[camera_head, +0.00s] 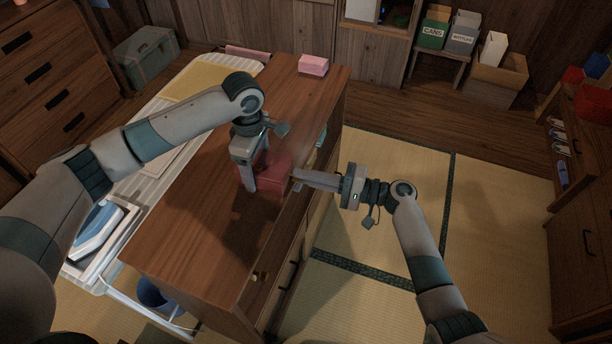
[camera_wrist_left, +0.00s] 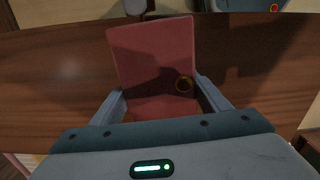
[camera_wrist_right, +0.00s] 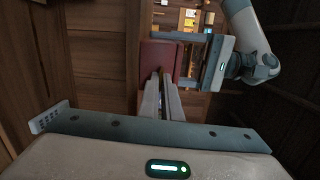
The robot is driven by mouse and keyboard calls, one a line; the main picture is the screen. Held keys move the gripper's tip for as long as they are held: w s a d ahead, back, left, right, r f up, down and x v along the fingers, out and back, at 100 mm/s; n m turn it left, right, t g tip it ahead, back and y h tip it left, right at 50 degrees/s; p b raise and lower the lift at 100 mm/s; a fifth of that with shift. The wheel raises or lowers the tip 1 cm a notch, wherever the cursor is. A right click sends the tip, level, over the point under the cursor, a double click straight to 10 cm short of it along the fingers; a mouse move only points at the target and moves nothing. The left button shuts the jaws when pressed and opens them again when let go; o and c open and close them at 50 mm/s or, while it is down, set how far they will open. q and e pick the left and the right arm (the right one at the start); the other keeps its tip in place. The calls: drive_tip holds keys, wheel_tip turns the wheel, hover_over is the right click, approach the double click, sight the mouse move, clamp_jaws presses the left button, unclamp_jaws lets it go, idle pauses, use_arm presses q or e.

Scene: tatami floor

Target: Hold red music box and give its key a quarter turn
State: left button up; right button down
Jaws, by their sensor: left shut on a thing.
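The red music box (camera_head: 272,172) sits on the wooden cabinet top near its right edge. My left gripper (camera_head: 258,178) reaches down over it and is shut on it; in the left wrist view one finger is on each side of the red box (camera_wrist_left: 150,55). My right gripper (camera_head: 295,178) points left at the box's side. In the right wrist view its fingers (camera_wrist_right: 160,95) lie close together before the red box (camera_wrist_right: 158,58). Whether they hold the key is too small to tell.
A pink block (camera_head: 313,65) lies at the cabinet top's far end. The wooden cabinet (camera_head: 190,225) has drawers on its right side. A white slatted rack (camera_head: 170,120) stands along its left. Tatami floor (camera_head: 480,220) is clear to the right.

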drive_tip(key=c, duration=2)
unclamp_jaws()
drive_tip(key=shift+d, duration=0.15)
drive_tip(key=d, duration=0.4)
drive_tip(key=s+d, duration=0.1)
drive_tip(key=d, duration=0.2)
drive_tip(key=s+d, duration=0.1)
drive_tip(key=d, duration=0.3)
drive_tip(key=shift+d, duration=0.3)
use_arm(q)
drive_tip(key=o, duration=1.5)
drive_tip(key=shift+r, duration=0.1)
wheel_tip(320, 180, up, 12)
drive_tip(key=shift+f, duration=0.1)
drive_tip(key=shift+d, duration=0.1)
use_arm(e)
drive_tip(key=shift+d, duration=0.15)
